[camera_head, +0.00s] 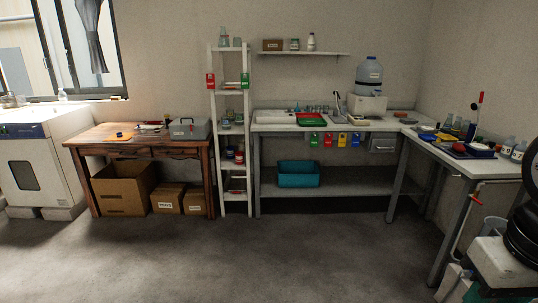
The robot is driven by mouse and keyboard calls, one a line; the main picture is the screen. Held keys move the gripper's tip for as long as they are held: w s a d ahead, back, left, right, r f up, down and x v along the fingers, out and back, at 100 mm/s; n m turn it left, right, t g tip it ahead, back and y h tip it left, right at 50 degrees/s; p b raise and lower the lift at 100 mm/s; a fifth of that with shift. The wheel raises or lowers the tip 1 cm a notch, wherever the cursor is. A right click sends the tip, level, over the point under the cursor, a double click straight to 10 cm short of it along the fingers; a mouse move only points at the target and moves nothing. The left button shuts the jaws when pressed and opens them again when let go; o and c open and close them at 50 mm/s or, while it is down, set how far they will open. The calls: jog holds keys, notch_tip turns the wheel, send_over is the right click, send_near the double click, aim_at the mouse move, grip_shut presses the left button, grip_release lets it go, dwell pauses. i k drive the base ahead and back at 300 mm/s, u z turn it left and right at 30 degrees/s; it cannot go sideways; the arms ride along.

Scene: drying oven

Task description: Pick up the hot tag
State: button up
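Several coloured tags hang in a row under the front edge of the white bench: a green tag (314,139), a red tag (328,140), a yellow tag (342,139) and a blue tag (355,139). Another red tag (210,81) and another green tag (245,80) hang on the white ladder shelf. The lettering on all of them is too small to read, so I cannot tell which is the hot tag. My gripper is not in view.
The drying oven (42,160) stands at the far left beside a wooden table (100,135) with cardboard boxes (125,188) beneath. A teal bin (298,174) sits under the bench. A side table (465,163) with glassware runs along the right. The grey floor in front is clear.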

aim_at(211, 83)
jog(key=i, duration=2.6)
jog(key=u, duration=2.25)
jog(key=i, duration=3.45)
jog(key=z, duration=3.75)
